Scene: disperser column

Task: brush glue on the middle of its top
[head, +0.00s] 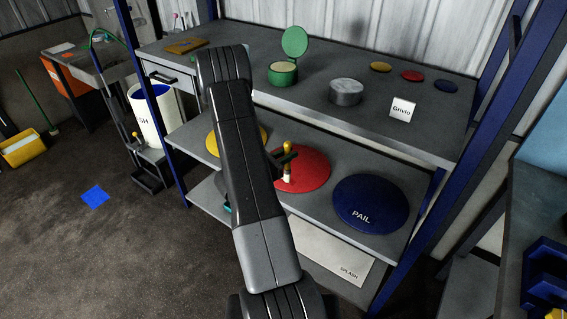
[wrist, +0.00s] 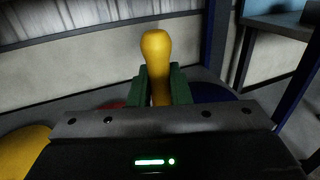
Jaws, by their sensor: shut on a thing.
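My gripper (head: 284,158) is shut on a brush with a yellow handle (wrist: 157,55). In the wrist view the handle rises between the two green fingers (wrist: 160,88). In the head view the brush (head: 287,176) points down with its pale end in front of the large red disc (head: 308,170) on the middle shelf. I cannot tell whether it touches the disc. A large blue disc (head: 371,204) marked "PAIL" lies to the right. A yellow disc (head: 250,137) is partly hidden behind my arm. An open green-lidded tin (head: 283,76) stands on the bench top.
A grey metal tin (head: 346,92), a small white card (head: 402,110) and small yellow (head: 380,67), red (head: 412,76) and blue (head: 443,83) discs are on the bench top (head: 440,135). A blue post (head: 408,250) stands at right.

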